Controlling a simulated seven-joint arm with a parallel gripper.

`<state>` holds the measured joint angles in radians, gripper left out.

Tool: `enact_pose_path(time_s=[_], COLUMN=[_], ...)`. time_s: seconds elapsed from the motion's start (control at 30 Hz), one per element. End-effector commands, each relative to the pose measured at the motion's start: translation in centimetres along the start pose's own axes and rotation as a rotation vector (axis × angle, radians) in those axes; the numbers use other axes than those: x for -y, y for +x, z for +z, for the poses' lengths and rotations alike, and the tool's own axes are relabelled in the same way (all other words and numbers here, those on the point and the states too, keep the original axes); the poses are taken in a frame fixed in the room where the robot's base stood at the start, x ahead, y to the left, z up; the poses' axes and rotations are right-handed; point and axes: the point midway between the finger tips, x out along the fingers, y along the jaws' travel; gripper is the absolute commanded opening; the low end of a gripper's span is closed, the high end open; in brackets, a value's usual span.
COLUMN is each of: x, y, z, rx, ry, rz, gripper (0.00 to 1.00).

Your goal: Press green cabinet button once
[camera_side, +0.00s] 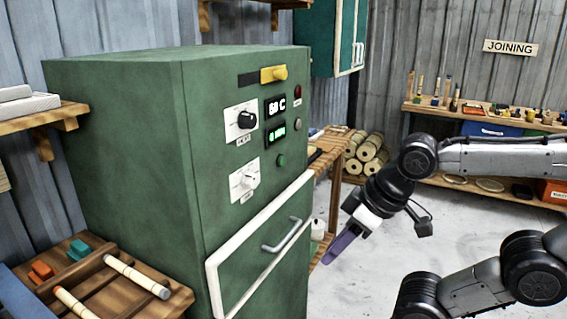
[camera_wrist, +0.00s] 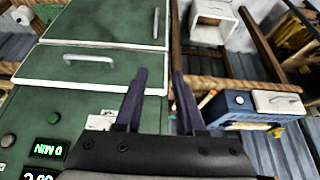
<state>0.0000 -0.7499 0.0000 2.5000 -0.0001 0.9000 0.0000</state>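The green cabinet (camera_side: 130,130) stands at left in the side view, its front facing right. A small round green button (camera_side: 281,160) sits on its front below the "0 MIN" display (camera_side: 284,134). In the wrist view the panel looks upside down, and the button (camera_wrist: 54,117) lies at the left beside the display (camera_wrist: 45,148). My gripper (camera_side: 335,250) has purple fingers and hangs in front of the cabinet, right of and lower than the button, apart from it. In the wrist view my gripper (camera_wrist: 159,73) shows a gap between its fingertips, with nothing held.
A wooden rack (camera_side: 333,150) stands behind.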

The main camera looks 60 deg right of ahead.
Motion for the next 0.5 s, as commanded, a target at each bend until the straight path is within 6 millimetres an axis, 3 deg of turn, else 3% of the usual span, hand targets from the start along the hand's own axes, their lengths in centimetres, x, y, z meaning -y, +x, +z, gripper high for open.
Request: enact_pose_path(time_s=[0.03, 0.2, 0.5], x=[0.00, 0.00, 0.00], y=[0.00, 0.00, 0.00], z=[0.00, 0.00, 0.00], rx=[0.000, 0.000, 0.000], ry=[0.000, 0.000, 0.000], rz=[0.000, 0.000, 0.000], gripper=[0.28, 0.00, 0.00])
